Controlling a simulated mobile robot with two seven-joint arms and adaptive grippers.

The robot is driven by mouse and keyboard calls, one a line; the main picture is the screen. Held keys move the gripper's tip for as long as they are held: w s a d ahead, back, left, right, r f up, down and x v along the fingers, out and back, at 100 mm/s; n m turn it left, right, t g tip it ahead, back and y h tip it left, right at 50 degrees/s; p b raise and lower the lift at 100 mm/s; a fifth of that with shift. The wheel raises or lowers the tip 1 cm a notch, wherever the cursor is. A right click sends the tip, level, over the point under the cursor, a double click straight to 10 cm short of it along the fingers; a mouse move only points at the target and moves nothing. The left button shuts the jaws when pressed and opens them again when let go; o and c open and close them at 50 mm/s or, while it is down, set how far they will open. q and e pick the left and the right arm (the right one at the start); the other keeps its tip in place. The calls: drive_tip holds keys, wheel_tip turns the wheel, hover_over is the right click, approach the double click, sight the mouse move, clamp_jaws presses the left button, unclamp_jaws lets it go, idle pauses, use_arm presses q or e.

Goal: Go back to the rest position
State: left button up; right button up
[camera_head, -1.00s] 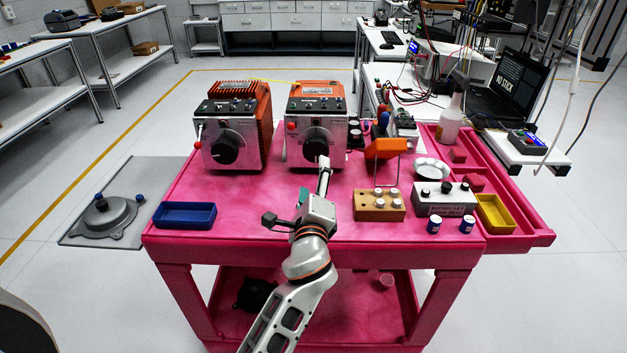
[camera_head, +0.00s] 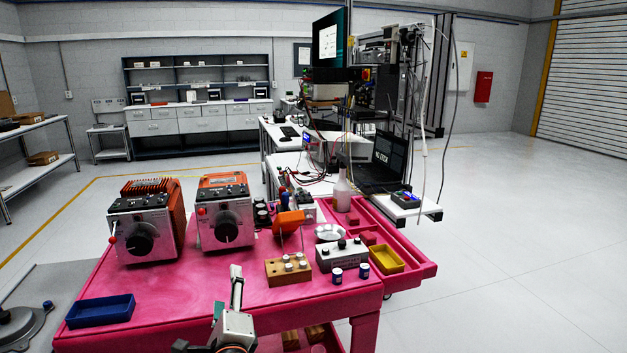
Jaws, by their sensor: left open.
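My left gripper (camera_head: 208,308) is at the bottom of the head view, over the front edge of the pink cart (camera_head: 180,305). Its fingers are spread and hold nothing. One finger points up toward the back of the cart and the other reaches left. Two orange and silver devices with black knobs stand behind it: the left device (camera_head: 165,238) and the right device (camera_head: 240,228). The gripper is clearly apart from both knobs. My right gripper does not show.
A blue tray (camera_head: 100,311) sits at the cart's front left. A wooden block with pegs (camera_head: 287,271), a grey box (camera_head: 342,255) and a yellow tray (camera_head: 386,260) stand to the right. A laptop (camera_head: 388,160) is behind. Floor at the right is clear.

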use_arm(q)
drive_tip(key=s+f+n+g+h, duration=0.25)
drive_tip(key=s+f, duration=0.25)
drive_tip(key=f, duration=0.4)
drive_tip(key=s+f+n+g+h, duration=0.1)
drive_tip(key=s+f+n+h, duration=0.15)
drive_tip(key=s+f, duration=0.45)
drive_tip(key=s+f+n+g+h, duration=0.2)
drive_tip(key=s+f+n+g, duration=0.1)
drive_tip(key=s+f+n, duration=0.8)
drive_tip(key=s+f, duration=0.4)
drive_tip(key=s, duration=0.4)
drive_tip(key=shift+a+f+h, duration=0.3)
drive_tip(key=shift+a+f, duration=0.05)
